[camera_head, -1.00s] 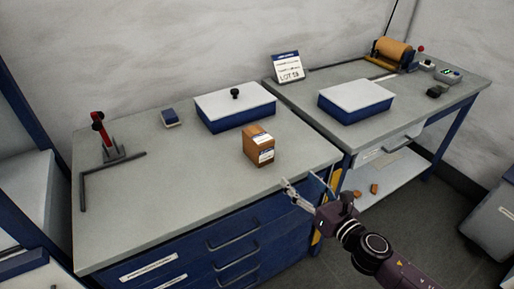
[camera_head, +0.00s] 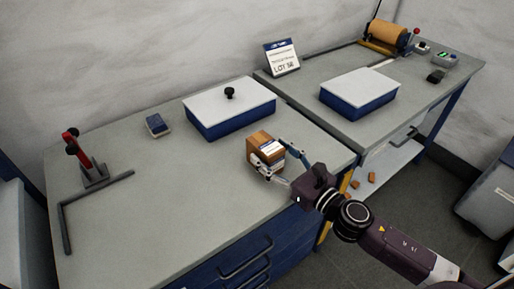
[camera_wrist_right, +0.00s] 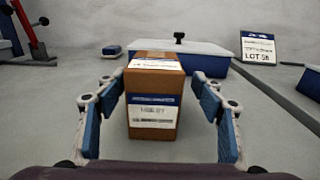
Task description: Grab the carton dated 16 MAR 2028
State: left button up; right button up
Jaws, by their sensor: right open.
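A small brown carton (camera_head: 262,144) with white and blue labels stands upright near the front right of the left workbench. In the right wrist view the carton (camera_wrist_right: 153,110) stands between the spread fingers; its label print is too blurred to read as a date. My right gripper (camera_head: 270,160) is open around the carton's near part. In the wrist view the right gripper (camera_wrist_right: 158,115) shows a gap on both sides of the carton. My left gripper is not in view.
A blue box with a white lid (camera_head: 230,105) stands behind the carton. Another blue box (camera_head: 358,95) and a LOT sign (camera_head: 281,58) are on the right bench. The bench middle is clear.

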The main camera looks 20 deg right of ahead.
aim_at(253, 138)
jog(key=shift+w+a+r, duration=0.15)
jog(key=shift+w+a, duration=0.05)
jog(key=shift+w, duration=0.3)
jog(key=shift+w+a+p, duration=0.3)
jog(key=shift+w+p, duration=0.15)
jog(key=shift+w, duration=0.15)
jog(key=shift+w+a, duration=0.2)
jog(key=shift+w, duration=0.1)
jog(key=p+x, duration=0.1)
jog(key=x, duration=0.2)
jog(key=shift+w+a+r, duration=0.15)
jog(key=shift+a, duration=0.1)
jog(key=shift+w+a, duration=0.25)
jog(key=shift+w, duration=0.25)
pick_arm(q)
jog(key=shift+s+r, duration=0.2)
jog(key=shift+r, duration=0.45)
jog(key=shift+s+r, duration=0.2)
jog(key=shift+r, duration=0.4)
pick_arm(e)
jog(key=c, duration=1.6)
